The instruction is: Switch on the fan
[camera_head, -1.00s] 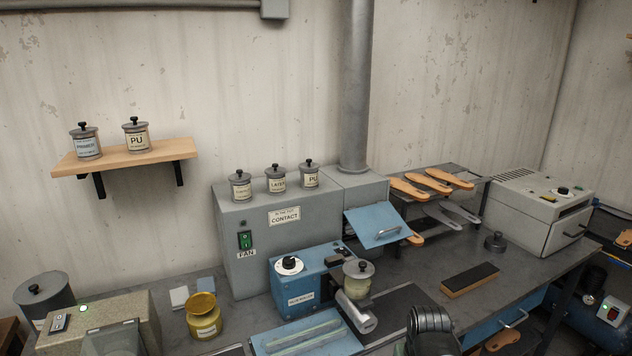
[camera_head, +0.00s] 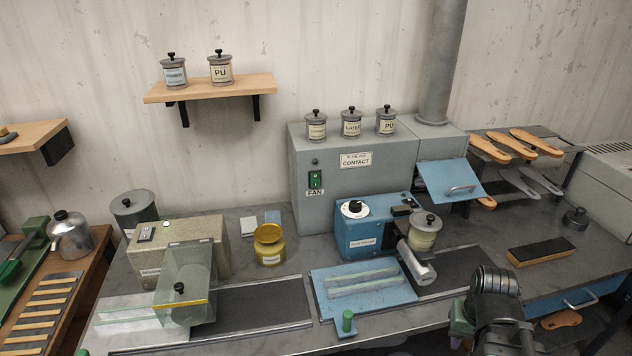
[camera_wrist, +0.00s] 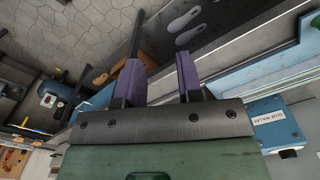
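The fan switch (camera_head: 315,179) is a green rocker in a dark frame on the front of the grey cabinet (camera_head: 385,167). A FAN label (camera_head: 314,193) is below it and a small dark round lamp (camera_head: 315,161) above it. I cannot tell which way the rocker is set. My gripper is at the lower right of the head view, mostly hidden by my arm, well apart from the switch. In the wrist view my gripper (camera_wrist: 159,80) has its two purple fingers spread, with nothing held between them. The switch is not in the wrist view.
Between my arm and the cabinet stand a blue glue machine (camera_head: 372,235) with a jar (camera_head: 425,231) and a raised blue flap (camera_head: 450,182). A yellow pot (camera_head: 269,244) and a beige machine (camera_head: 180,248) are further left. The bench before the switch has some free room.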

